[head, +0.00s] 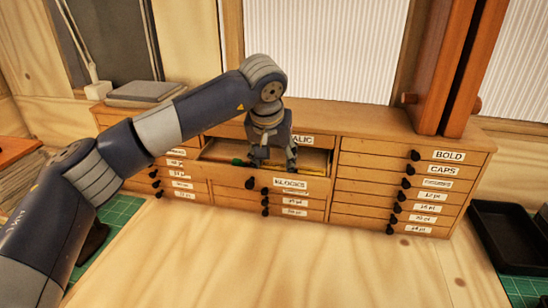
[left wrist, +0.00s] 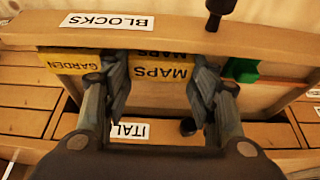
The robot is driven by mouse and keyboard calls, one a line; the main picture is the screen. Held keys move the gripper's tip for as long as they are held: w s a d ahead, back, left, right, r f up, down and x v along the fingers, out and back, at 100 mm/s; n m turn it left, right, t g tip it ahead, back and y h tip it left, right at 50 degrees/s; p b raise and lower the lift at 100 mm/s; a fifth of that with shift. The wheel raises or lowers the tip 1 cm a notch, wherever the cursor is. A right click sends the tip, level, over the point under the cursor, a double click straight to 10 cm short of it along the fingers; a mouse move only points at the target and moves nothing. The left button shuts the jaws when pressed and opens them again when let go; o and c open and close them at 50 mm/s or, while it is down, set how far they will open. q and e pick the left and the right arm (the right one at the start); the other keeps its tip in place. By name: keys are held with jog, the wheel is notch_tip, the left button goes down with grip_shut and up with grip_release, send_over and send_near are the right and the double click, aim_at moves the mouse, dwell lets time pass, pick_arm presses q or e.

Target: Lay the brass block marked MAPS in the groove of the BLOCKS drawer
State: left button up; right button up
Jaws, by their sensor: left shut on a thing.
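The BLOCKS drawer (head: 243,176) is pulled open in the middle of the wooden cabinet; its front also shows in the left wrist view (left wrist: 190,35). My left gripper (head: 277,164) reaches down into this drawer. In the left wrist view my left gripper (left wrist: 158,80) is shut on the brass block marked MAPS (left wrist: 160,70), one finger at each side. The block is just inside the drawer front. Whether it rests in the groove or hangs above it I cannot tell; its underside is hidden. My right gripper is not in view.
A brass GARDEN block (left wrist: 70,62) lies beside the MAPS block in the drawer. A green piece (left wrist: 241,70) is on the other side. The ITALIC drawer (left wrist: 130,130) is behind the open drawer. A black tray (head: 515,238) stands at right; the front table (head: 300,260) is clear.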

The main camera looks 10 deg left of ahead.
pick_arm(q)
jog(key=o, duration=1.1)
jog(key=shift+f, duration=0.1)
jog(key=shift+r, duration=0.3)
jog(key=shift+b+v, duration=1.35)
jog(key=shift+v, duration=4.6)
jog(key=shift+f, duration=0.1)
